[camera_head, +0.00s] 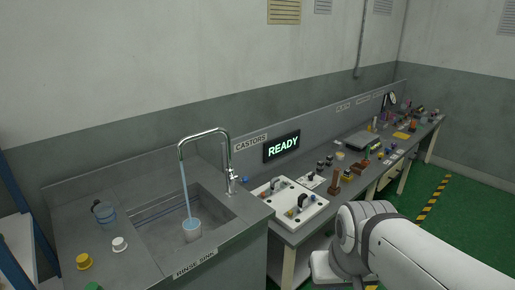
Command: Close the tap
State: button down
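The tap (211,140) is a chrome gooseneck at the back right of the rinse sink (159,227). A stream of water (185,190) runs down from its spout, so it is on. The tap's valve body and small lever (231,180) stand at the base of its riser. A cup (191,230) stands in the sink basin under the stream. My white arm shows at the lower right, well to the right of the tap; my gripper's fingers cannot be made out.
A clear bluish jar (105,213), a white cap (119,243) and a yellow cap (83,261) stand left of the basin. Right of the sink, a white tray (273,200) holds small parts on the long bench. A lit READY sign (282,147) hangs behind it.

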aim_at(246, 179)
jog(key=z, duration=0.15)
jog(key=i, duration=1.15)
jog(key=u, duration=0.4)
